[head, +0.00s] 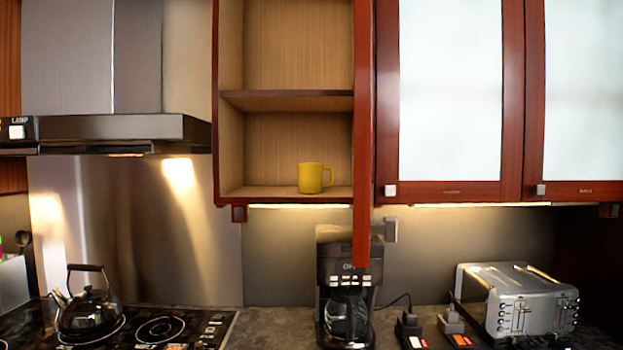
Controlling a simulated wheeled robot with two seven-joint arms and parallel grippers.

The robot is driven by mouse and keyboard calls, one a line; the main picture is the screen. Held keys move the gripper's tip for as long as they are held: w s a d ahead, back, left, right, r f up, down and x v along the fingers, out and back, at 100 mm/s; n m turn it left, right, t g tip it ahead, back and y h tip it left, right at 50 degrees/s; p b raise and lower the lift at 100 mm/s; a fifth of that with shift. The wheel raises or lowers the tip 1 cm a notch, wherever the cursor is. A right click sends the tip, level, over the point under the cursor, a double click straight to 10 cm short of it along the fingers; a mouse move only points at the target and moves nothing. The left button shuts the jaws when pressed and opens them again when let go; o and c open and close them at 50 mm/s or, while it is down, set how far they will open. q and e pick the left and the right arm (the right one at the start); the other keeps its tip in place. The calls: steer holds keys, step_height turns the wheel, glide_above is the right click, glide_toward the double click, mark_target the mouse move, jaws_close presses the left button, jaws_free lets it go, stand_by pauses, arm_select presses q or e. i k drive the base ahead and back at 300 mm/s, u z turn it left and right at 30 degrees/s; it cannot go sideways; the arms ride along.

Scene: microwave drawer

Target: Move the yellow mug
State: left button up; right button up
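The yellow mug (310,178) stands upright on the bottom shelf (260,192) of an open wooden wall cabinet in the head view. Its handle points right. The mug is near the front right of the shelf, beside a red-brown vertical panel (362,130) that looks like an open cabinet door seen nearly edge-on. Neither of my grippers shows in this view, and nothing touches the mug except the shelf under it.
A middle shelf (285,99) lies above the mug. A coffee maker (347,290) stands below on the counter, with a toaster (517,300) at right. A kettle (88,308) sits on the stove at left, under a range hood (125,130). Closed glass-front cabinets (450,90) are at right.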

mark_target(310, 174)
steer(key=u, duration=0.6)
steer(key=k, duration=0.65)
steer(key=u, duration=0.8)
steer(key=i, duration=1.65)
steer(key=z, duration=0.6)
